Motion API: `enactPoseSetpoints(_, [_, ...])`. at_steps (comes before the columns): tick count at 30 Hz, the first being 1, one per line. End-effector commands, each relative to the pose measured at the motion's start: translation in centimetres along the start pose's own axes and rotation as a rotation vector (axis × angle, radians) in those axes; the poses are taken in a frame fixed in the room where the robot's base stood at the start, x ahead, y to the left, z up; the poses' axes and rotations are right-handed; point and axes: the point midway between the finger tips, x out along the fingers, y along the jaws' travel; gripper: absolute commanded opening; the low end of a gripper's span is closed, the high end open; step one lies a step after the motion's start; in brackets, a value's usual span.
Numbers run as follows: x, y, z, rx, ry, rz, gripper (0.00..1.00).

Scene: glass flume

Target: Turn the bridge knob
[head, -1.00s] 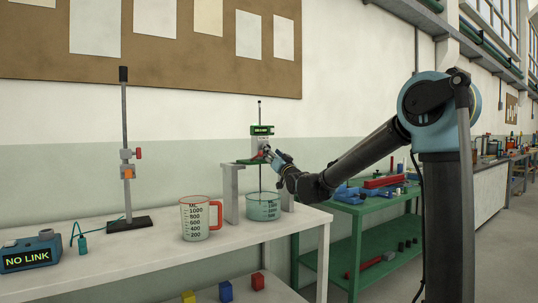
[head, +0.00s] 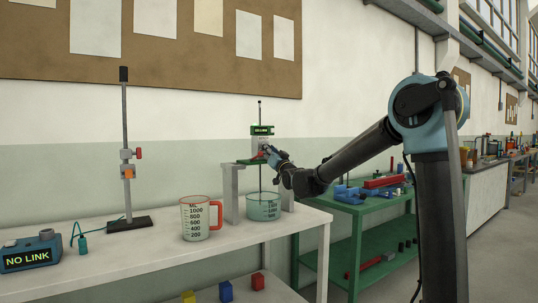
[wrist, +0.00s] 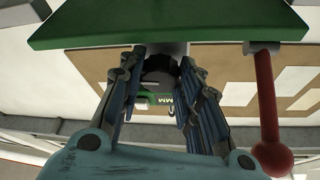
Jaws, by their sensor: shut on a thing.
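The bridge (head: 230,192) stands on the white bench, with grey legs, a green top plate and a small green readout (head: 262,130) above it. In the wrist view the dark round bridge knob (wrist: 158,68) sits between the two finger sets of my gripper (wrist: 160,78), under the edge of the green plate (wrist: 170,22). My gripper is shut on the knob, and in the head view it reaches the bridge from the right (head: 274,155). In the head view the knob is hidden by my gripper.
A red ball-ended lever (wrist: 270,155) hangs close beside my gripper. A glass basin (head: 264,208) stands under the bridge, with a thin rod going down into it. A red-handled measuring jug (head: 194,220) is to the left. A green cart (head: 345,235) stands to the right.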

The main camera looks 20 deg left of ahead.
Motion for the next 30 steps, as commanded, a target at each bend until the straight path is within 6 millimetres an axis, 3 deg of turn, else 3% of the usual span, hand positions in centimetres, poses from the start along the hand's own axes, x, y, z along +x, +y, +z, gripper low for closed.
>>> enactPoseSetpoints(16, [0.00, 0.40, -0.03, -0.063, -0.001, -0.021, 0.08])
enactPoseSetpoints(17, [-0.01, 0.40, -0.03, -0.063, -0.001, -0.021, 0.39])
enactPoseSetpoints(19, [-0.01, 0.37, -0.03, -0.063, -0.001, -0.021, 0.52])
enactPoseSetpoints(30, [-0.19, 0.23, -0.03, -0.062, 0.000, -0.023, 0.52])
